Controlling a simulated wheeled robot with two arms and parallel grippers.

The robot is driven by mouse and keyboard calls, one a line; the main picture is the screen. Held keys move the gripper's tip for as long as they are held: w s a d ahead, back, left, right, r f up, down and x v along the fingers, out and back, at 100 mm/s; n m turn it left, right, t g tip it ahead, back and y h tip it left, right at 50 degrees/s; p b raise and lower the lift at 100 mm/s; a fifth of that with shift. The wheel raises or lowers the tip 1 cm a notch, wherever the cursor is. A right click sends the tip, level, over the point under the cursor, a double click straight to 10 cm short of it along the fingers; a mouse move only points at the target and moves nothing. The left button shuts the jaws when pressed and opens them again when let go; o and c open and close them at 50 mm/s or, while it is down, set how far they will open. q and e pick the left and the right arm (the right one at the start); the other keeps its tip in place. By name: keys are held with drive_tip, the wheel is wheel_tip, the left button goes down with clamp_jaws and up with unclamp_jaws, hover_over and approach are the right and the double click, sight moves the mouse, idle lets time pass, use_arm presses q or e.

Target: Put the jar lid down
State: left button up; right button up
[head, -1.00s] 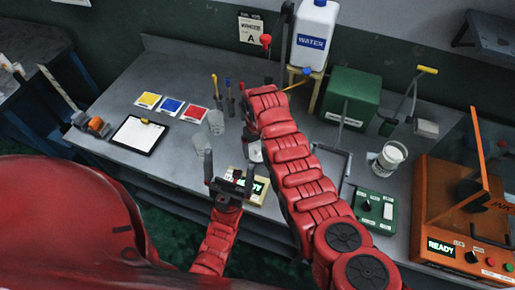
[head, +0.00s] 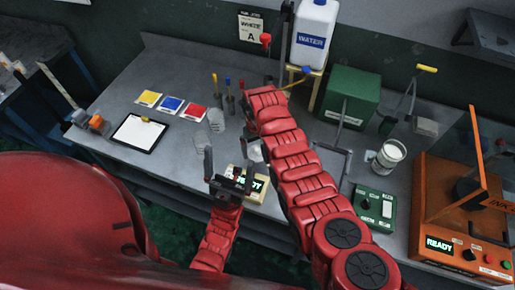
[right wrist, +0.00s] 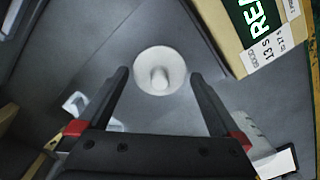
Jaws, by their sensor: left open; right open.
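The jar lid (right wrist: 160,72) is a pale round disc with a knob in its middle. In the right wrist view it lies on the grey bench, beside the box with the READY display. My right gripper (right wrist: 160,75) is open, its two black fingers on either side of the lid with gaps showing. In the head view my right arm hides that gripper, and only a pale bit of the lid (head: 254,153) shows beside the arm. My left gripper (head: 229,170) is open and empty, in front of the READY box (head: 257,188).
Clear beakers (head: 216,119) stand left of my right arm. A white-filled jar (head: 389,156), a green control box (head: 374,207) and an orange machine (head: 440,225) are on the right. A clipboard (head: 138,134) lies at the left.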

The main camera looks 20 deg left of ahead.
sight(257, 148)
wheel_tip(257, 148, up, 5)
drive_tip(key=shift+f+b, duration=0.1)
drive_tip(key=shift+b, duration=0.9)
wheel_tip(257, 148, up, 4)
drive_tip(key=shift+w+r, duration=0.1)
drive_tip(key=shift+r, duration=0.05)
wheel_tip(257, 148, up, 3)
drive_tip(key=p, duration=0.3)
drive_tip(key=shift+f, duration=0.2)
drive_tip(key=shift+f, duration=0.1)
